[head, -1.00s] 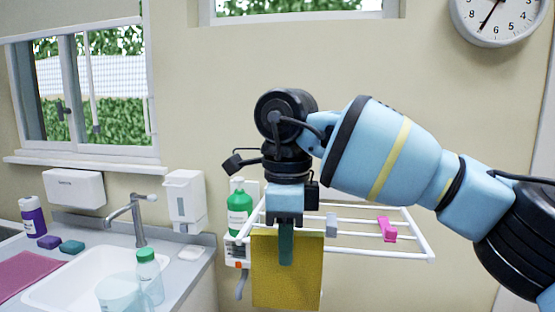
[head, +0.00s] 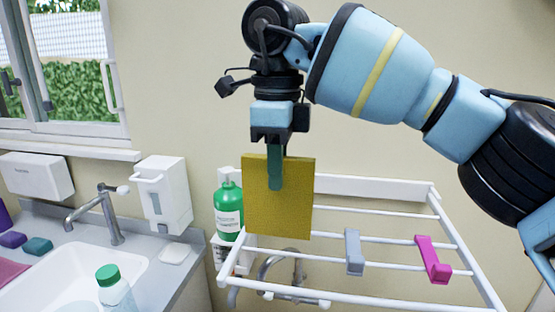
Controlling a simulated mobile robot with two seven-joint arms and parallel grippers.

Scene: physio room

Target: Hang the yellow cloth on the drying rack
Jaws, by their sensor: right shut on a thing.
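The yellow cloth (head: 262,208) hangs flat and upright from my right gripper (head: 276,175), which is shut on its upper edge. The cloth is above the left part of the white drying rack (head: 405,299), in front of the wall. Its lower edge shows near the height of the rack's rear bars, and I cannot tell whether it touches them. A grey clip (head: 353,252) and a pink clip (head: 433,260) sit on the rack's bars, right of the cloth. My left gripper is not in view.
A green bottle (head: 229,208) stands just left of the cloth, behind the rack's left end. The sink (head: 75,283) with its tap (head: 105,215) and a green-capped bottle (head: 115,290) are at the left. A white dispenser (head: 162,195) is on the wall. The rack's right bars are mostly free.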

